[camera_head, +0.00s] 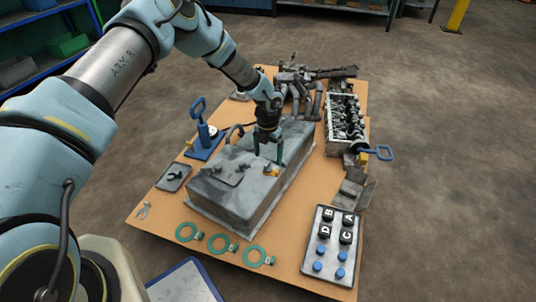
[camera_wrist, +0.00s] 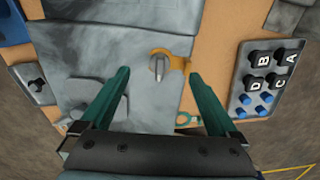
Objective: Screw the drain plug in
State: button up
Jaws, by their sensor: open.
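The large grey metal block (camera_head: 232,195) lies on the table; it also shows in the wrist view (camera_wrist: 105,50). A small grey plug-like piece with a bar-shaped head (camera_wrist: 157,66), which looks like the drain plug, sits at the block's edge, beside a yellow-orange piece (camera_wrist: 180,62). In the head view only the yellow piece (camera_head: 270,171) shows clearly there. My gripper (camera_head: 268,156) is above this end of the block. Its green fingers (camera_wrist: 160,76) are spread, with the plug in the gap between their tips and nothing held. Thread engagement cannot be seen.
A small grey tray with a dark part (camera_head: 173,177) lies left of the block. Green rings (camera_head: 222,243) line the front. A lettered panel with blue knobs (camera_head: 332,245) is at right front. The engine part (camera_head: 345,120) and blue-handled tools (camera_head: 200,125) stand farther back.

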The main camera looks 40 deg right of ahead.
aim_at(268, 163)
notch_tip(268, 163, up, 11)
jog(key=p, duration=0.2)
dwell(0.3)
jog(key=shift+a, duration=0.1)
dwell(0.4)
jog(key=w+a+r+n, duration=0.3)
jog(key=a+r+n, duration=0.2)
jog(key=a+n, duration=0.35)
jog(key=w+a+r+n, duration=0.3)
jog(key=a+r+n, duration=0.2)
jog(key=a+n, duration=0.3)
jog(key=w+a+r+n, duration=0.35)
jog(key=a+n, duration=0.35)
jog(key=a, duration=0.3)
jog(key=s+a+r+n+t, duration=0.1)
jog(key=s+a+r+n, duration=0.2)
jog(key=a+n, duration=0.45)
jog(key=s+a+r+n, duration=0.3)
jog(key=a+n, duration=0.4)
jog(key=n, duration=0.2)
jog(key=s+a+r+n+t, duration=0.1)
jog(key=s+a+r+n, duration=0.15)
jog(key=a+n, duration=0.55)
notch_tip(268, 163, up, 28)
jog(key=p, duration=2.7)
jog(key=shift+s+f+n, duration=0.15)
jog(key=shift+f+n, duration=0.1)
jog(key=shift+n, duration=0.05)
